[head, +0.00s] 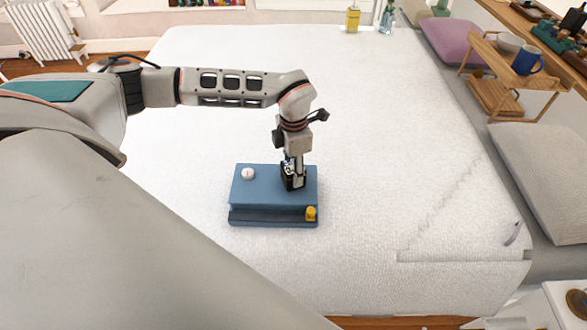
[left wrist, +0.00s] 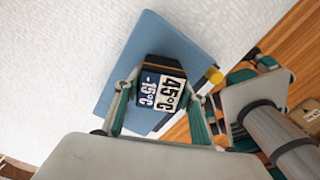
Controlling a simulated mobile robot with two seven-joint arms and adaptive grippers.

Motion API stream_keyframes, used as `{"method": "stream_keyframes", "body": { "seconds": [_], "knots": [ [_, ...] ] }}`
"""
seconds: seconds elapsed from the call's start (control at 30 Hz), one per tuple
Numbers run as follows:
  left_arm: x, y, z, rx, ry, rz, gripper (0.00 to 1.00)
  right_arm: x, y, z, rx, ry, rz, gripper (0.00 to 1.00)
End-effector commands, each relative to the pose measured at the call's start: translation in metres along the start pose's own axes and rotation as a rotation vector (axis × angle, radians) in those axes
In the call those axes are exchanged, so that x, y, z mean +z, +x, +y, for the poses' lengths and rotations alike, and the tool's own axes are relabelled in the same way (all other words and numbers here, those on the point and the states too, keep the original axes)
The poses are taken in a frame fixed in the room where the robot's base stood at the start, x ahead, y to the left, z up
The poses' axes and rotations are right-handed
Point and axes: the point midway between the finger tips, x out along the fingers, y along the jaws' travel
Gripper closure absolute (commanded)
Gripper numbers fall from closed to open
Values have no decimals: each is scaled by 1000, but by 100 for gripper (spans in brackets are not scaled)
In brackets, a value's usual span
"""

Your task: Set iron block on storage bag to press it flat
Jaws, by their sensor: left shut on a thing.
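The storage bag (head: 262,190) is a blue, flat-topped pack lying on the white bed, with a white round valve on top and a yellow slider at its front right corner. My left gripper (head: 292,184) points down over the right part of the bag. It is shut on the iron block (left wrist: 163,88), a dark block with white labels reading -15°C and 45°C. In the left wrist view the block sits between the two fingers, with the blue bag (left wrist: 150,45) behind it. The block is at or just above the bag; I cannot tell whether they touch.
The white bed (head: 400,120) is broad and clear around the bag. Along the right side are a purple cushion (head: 455,42), a wooden stand (head: 515,75) with a blue mug (head: 527,61), and a grey cushion (head: 545,170). Bottles (head: 353,19) stand at the far edge.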

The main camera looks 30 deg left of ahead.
Motion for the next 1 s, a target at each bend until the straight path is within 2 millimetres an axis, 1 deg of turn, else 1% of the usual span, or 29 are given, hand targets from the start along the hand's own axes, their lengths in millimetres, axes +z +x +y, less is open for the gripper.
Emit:
{"method": "stream_keyframes", "body": {
  "seconds": [0.17,0.2,0.27,0.57,0.67,0.77,0.87,1.0],
  "knots": [
    [1,2,0,1,0,-2,100,0,1,0,1,0,3,60],
    [1,2,0,1,0,-2,55,-1,1,0,1,0,4,60],
    [1,2,0,1,0,-2,41,-2,0,1,1,0,5,60],
    [-1,4,0,-1,0,2,41,-2,0,2,2,-2,6,60],
    [0,0,0,0,0,1,41,-1,0,2,2,-4,3,60],
    [0,-10,0,0,-1,0,41,-1,0,1,1,-2,3,60],
    [1,-27,0,1,0,-2,41,-1,0,1,1,-2,4,60],
    [1,-57,1,3,1,-4,41,-1,0,1,1,-1,4,60]
  ]
}}
